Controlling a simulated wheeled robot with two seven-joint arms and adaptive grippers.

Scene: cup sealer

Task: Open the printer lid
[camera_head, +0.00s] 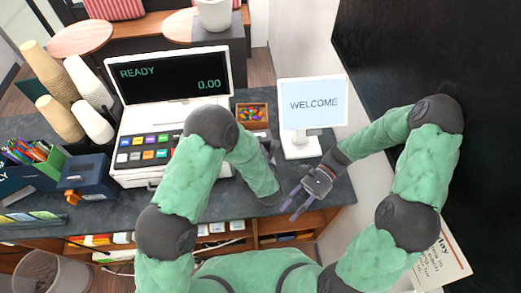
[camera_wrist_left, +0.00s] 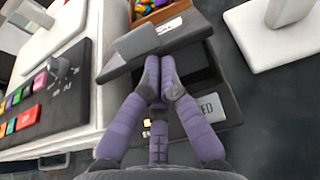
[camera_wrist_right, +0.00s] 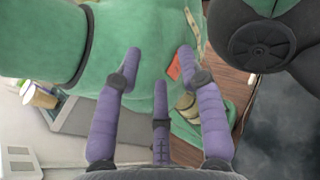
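The dark printer (camera_wrist_left: 228,100) sits beside the cash register in the left wrist view. Its lid (camera_wrist_left: 185,33) appears raised, with a dark opening beneath it. A grey piece (camera_wrist_left: 137,41) shows at the lid's left part. My left gripper (camera_wrist_left: 162,72) has its two upper fingertips together, empty, at the opening just under the lid's edge; I cannot tell whether they touch it. In the head view my left gripper (camera_head: 270,150) and the printer are mostly hidden by my left arm. My right gripper (camera_head: 298,201) is open and empty, in front of the counter; its fingers also show spread in the right wrist view (camera_wrist_right: 160,70).
The cash register (camera_head: 172,75) stands left of the printer. A candy box (camera_head: 252,116) is behind it, and a welcome screen (camera_head: 312,103) stands to the right. Cup stacks (camera_head: 55,80) and a dark blue box (camera_head: 82,172) are at left. The counter's right front is clear.

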